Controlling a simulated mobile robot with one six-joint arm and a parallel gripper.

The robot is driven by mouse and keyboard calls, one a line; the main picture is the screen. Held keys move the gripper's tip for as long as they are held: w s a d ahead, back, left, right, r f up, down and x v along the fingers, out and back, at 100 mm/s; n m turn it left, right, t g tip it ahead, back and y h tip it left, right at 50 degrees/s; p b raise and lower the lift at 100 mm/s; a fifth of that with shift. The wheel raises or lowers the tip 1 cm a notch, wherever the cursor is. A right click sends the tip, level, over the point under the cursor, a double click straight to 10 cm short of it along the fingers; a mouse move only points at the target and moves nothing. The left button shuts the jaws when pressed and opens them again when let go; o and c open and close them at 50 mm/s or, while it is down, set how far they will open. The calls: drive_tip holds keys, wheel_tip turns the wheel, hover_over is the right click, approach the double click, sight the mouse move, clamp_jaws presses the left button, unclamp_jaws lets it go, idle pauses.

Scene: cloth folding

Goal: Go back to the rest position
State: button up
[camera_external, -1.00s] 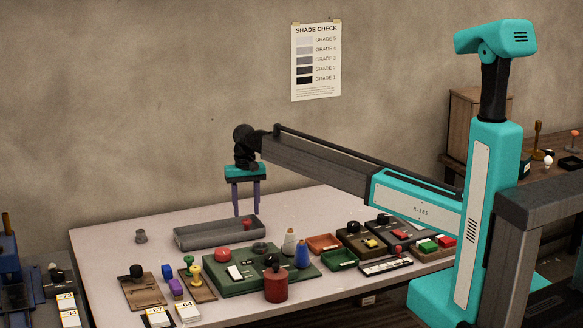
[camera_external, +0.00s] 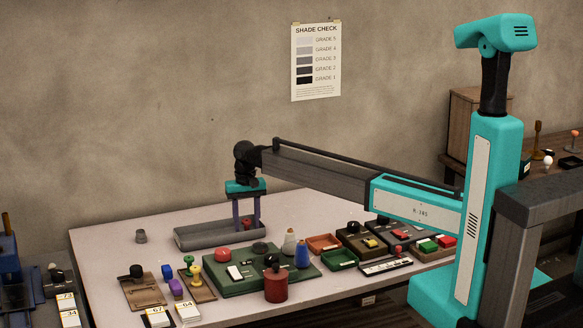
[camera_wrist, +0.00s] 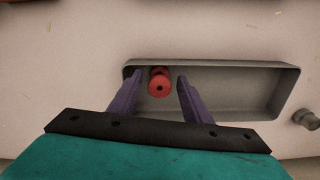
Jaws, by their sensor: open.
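My gripper (camera_external: 247,226) points down at the grey tray (camera_external: 205,239) on the table, with its purple fingers at the tray's right part. In the wrist view my gripper (camera_wrist: 160,76) is open, its two fingers spread apart. A red round-ended piece (camera_wrist: 160,88) lies between the fingers, at one end of the tray (camera_wrist: 287,92). It looks apart from both fingers. No cloth is seen.
A dark green board (camera_external: 225,283) with several parts stands in front of the tray. A red canister (camera_external: 276,287), small bins and switch boxes (camera_external: 365,243) crowd the front and right. A small grey knob (camera_external: 140,236) stands left of the tray. The table's back left is clear.

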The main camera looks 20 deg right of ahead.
drive_tip(key=shift+r, duration=0.2)
wheel_tip(320, 180, up, 10)
drive_tip(key=shift+f+b, duration=0.2)
drive_tip(key=shift+b, duration=0.9)
wheel_tip(320, 180, down, 12)
drive_tip(key=p, duration=0.2)
drive_tip(key=shift+r+p, duration=0.1)
drive_tip(key=shift+p, duration=0.2)
wheel_tip(320, 180, up, 4)
drive_tip(key=shift+r+b, duration=0.2)
drive_tip(key=shift+b, duration=0.35)
drive_tip(key=shift+r, duration=0.85)
